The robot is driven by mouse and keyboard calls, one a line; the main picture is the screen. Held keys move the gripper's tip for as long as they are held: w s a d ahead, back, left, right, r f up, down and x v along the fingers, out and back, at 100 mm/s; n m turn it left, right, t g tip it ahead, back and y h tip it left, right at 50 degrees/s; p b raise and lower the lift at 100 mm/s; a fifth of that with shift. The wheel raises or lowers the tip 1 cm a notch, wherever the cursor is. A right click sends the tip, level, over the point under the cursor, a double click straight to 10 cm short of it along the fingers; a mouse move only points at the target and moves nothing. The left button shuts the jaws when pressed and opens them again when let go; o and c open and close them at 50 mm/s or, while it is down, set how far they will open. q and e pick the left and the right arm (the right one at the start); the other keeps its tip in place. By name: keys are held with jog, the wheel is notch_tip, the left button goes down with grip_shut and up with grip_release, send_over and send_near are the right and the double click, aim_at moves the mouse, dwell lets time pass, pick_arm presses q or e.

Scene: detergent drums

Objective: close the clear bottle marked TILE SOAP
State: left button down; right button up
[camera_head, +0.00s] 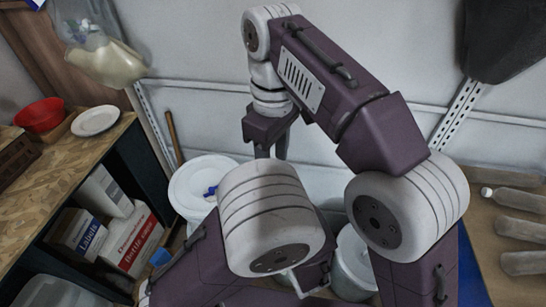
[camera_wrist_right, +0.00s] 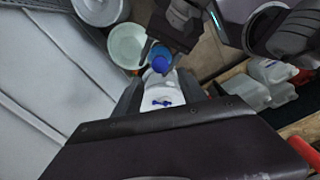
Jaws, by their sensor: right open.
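I cannot make out a clear bottle marked TILE SOAP; no such marking is readable. My right gripper (camera_head: 270,150) points down beside the wall in the head view. A blue round cap (camera_wrist_right: 160,62) shows just past the fingertips. My left arm (camera_head: 270,215) fills the lower middle of the head view; its fingertips are hidden.
A white lidded drum (camera_head: 187,190) with a blue piece on it stands by the wall. Another pale bucket (camera_head: 352,262) stands behind my arms. Boxes (camera_head: 130,240) fill the left shelf. Clear containers (camera_wrist_right: 275,72) stand at right in the wrist view. Bottles (camera_head: 515,200) lie on the right table.

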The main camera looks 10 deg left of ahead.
notch_tip(320, 180, down, 8)
jog(key=shift+f, duration=0.1)
dwell(0.4)
grip_shut()
jog(key=shift+o, duration=0.6)
grip_release()
